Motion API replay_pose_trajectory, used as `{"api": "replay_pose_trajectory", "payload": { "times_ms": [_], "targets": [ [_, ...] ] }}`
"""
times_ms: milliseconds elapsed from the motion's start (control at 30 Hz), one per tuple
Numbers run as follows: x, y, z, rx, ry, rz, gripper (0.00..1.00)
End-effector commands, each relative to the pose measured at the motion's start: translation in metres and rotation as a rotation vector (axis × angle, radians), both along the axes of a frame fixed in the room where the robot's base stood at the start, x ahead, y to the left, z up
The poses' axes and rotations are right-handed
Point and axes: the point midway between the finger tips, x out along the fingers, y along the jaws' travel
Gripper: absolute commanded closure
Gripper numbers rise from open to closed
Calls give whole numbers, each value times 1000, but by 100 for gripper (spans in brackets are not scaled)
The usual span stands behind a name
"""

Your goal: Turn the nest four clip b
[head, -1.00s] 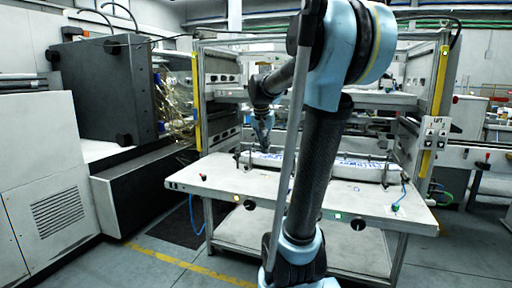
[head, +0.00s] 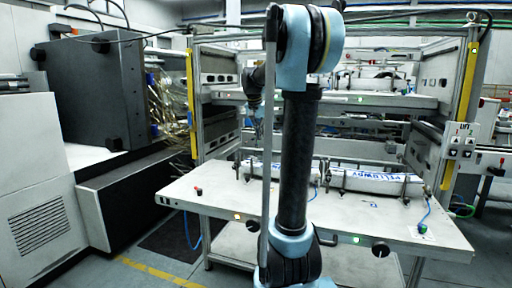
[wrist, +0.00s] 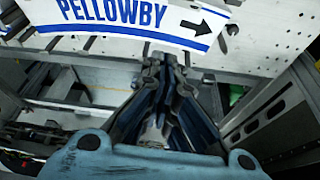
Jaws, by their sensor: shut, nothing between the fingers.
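Two long white labelled pieces with blue lettering lie in holders on the table: a left one (head: 262,171) and a right one (head: 375,181). Dark upright clips stand at their ends, one at the left piece's left end (head: 237,166) and one near the right piece's left end (head: 327,174). I cannot tell which is nest four clip b. My gripper (head: 258,134) is shut and empty, above and behind the left piece. In the wrist view its fingers (wrist: 165,62) end just below a white label reading PELLOWBY (wrist: 130,14); no clip is clearly between them.
The pale table (head: 345,222) has free room along its front, with a red button (head: 198,190) at left and a blue cable (head: 425,215) at right. Yellow-edged frame posts (head: 466,110) and upper shelves (head: 385,98) surround the back. A dark machine (head: 90,95) stands at left.

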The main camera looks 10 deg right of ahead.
Motion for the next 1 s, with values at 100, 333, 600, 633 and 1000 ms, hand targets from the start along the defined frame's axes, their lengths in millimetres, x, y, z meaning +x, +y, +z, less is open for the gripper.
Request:
{"api": "replay_pose_trajectory", "payload": {
  "times_ms": [100,333,600,633,1000],
  "targets": [
    [4,2,-12,0,0,5,100],
    [14,0,-48,0,0,13,100],
    [25,-6,-85,0,0,14,100],
    [25,-7,-89,0,0,15,100],
    [-3,13,-91,0,0,16,100]
  ]
}}
